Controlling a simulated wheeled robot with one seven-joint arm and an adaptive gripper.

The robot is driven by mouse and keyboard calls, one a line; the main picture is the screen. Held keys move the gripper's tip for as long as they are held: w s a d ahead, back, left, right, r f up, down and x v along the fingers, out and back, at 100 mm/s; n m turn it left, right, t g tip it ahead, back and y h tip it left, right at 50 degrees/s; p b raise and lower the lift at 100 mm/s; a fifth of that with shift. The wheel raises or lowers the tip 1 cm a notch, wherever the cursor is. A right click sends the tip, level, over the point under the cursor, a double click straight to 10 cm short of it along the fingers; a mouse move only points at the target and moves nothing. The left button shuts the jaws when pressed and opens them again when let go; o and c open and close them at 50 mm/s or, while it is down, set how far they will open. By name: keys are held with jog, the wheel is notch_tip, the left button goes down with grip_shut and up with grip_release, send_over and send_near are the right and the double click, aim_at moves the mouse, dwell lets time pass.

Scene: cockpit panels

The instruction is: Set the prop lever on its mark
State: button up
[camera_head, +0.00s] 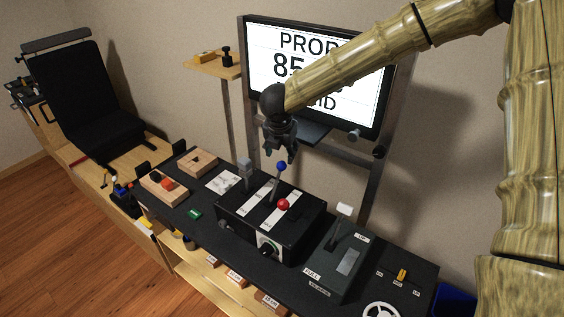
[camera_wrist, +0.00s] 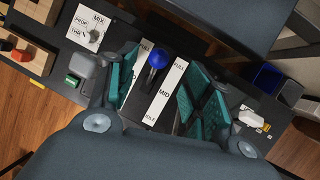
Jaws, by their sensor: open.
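The prop lever has a blue ball knob (camera_head: 281,167) on a thin shaft, rising from a black lever box (camera_head: 235,210). My gripper (camera_head: 280,154) is open just above the blue knob, fingers pointing down. In the wrist view the blue knob (camera_wrist: 160,58) lies between the two spread teal finger pads (camera_wrist: 163,85), with no visible contact. White strips (camera_wrist: 168,90) flank its slot; the right one reads FULL, MID and IDLE. The monitor (camera_head: 310,75) reads PROP, a number starting with 85 and a line ending in ID, partly covered by my arm.
A grey-knobbed lever (camera_head: 246,166) stands left of the blue one, and a red-knobbed lever (camera_head: 284,204) to its front right. A grey box marked FULL (camera_head: 337,262) with a pale-knobbed lever (camera_head: 345,209) stands to the right.

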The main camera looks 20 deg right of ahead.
aim_at(282, 162)
jog(key=shift+p+x, duration=1.25)
jog(key=shift+x, duration=3.1)
grip_shut()
